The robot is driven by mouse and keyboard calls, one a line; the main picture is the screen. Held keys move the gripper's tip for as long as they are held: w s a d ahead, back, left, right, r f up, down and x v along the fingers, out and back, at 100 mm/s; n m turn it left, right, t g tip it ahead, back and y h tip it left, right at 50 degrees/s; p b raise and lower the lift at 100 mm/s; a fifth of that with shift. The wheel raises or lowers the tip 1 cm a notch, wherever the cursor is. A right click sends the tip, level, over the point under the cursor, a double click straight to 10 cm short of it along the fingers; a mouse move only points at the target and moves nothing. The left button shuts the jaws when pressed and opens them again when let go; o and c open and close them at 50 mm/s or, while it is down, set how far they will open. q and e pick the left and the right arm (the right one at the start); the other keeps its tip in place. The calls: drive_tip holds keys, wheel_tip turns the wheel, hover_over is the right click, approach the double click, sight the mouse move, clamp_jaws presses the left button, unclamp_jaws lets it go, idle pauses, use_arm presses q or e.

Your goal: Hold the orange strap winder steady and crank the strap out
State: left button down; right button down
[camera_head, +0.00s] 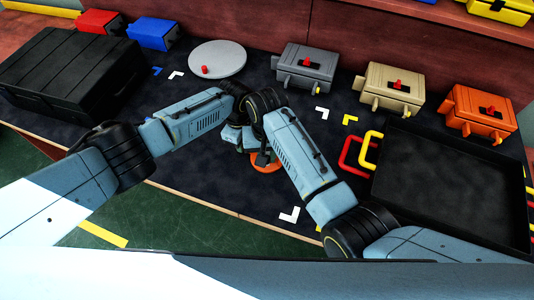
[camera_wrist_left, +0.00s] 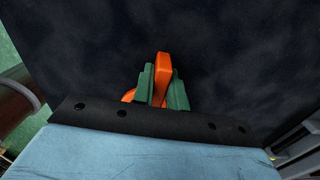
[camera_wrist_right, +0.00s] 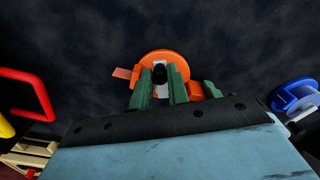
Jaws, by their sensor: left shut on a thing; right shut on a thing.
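The orange strap winder (camera_head: 267,167) is low at the table's middle, mostly hidden by my wrists in the head view. In the right wrist view it shows as a round orange disc (camera_wrist_right: 178,62) with a short orange tab (camera_wrist_right: 122,73) sticking out to the left. My right gripper (camera_wrist_right: 164,84) is shut on a black crank knob (camera_wrist_right: 159,73) over the disc. My left gripper (camera_wrist_left: 160,88) is shut on an upright orange part of the winder (camera_wrist_left: 162,72). How far the strap is out cannot be told.
Grey (camera_head: 306,66), beige (camera_head: 391,84) and orange (camera_head: 479,108) boxes line the back. A black case (camera_head: 62,75) is left, near a grey disc (camera_head: 222,55).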

drive_tip(key=c, duration=1.3)
unclamp_jaws()
drive_tip(key=shift+c, duration=0.2)
drive_tip(key=shift+r, duration=3.8)
